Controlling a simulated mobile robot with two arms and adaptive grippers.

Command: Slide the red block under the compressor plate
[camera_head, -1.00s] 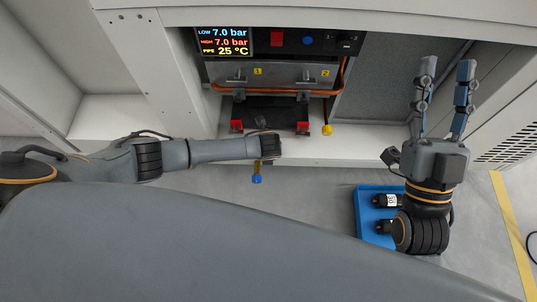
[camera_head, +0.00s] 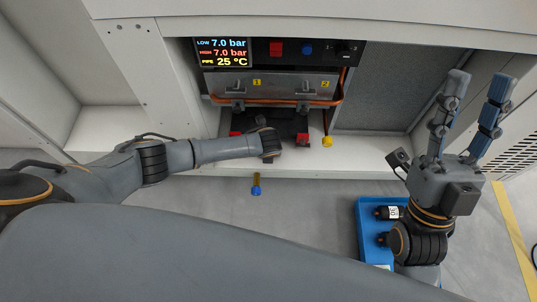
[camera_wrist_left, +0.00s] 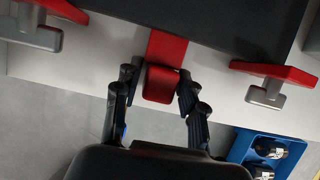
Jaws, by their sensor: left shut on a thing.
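The red block (camera_wrist_left: 160,83) is between the fingers of my left gripper (camera_wrist_left: 161,77) in the left wrist view. Its flat red part (camera_wrist_left: 166,46) reaches to the edge of a dark plate (camera_wrist_left: 225,18), and its far end is hidden there. I take this dark plate, also in the head view (camera_head: 262,114), for the compressor plate. My left gripper is shut on the block; in the head view its own wrist hides the fingers and block. My right gripper (camera_head: 480,83) is at the right with its fingers apart, empty, pointing toward the cabinet.
Red clamps with metal knobs flank the plate, one at the right (camera_wrist_left: 283,72). A display (camera_head: 223,52) and buttons sit above. A yellow-and-blue handle (camera_head: 256,188) hangs in front of the ledge. A blue tray (camera_head: 368,235) with dark cylinders is below my right arm.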

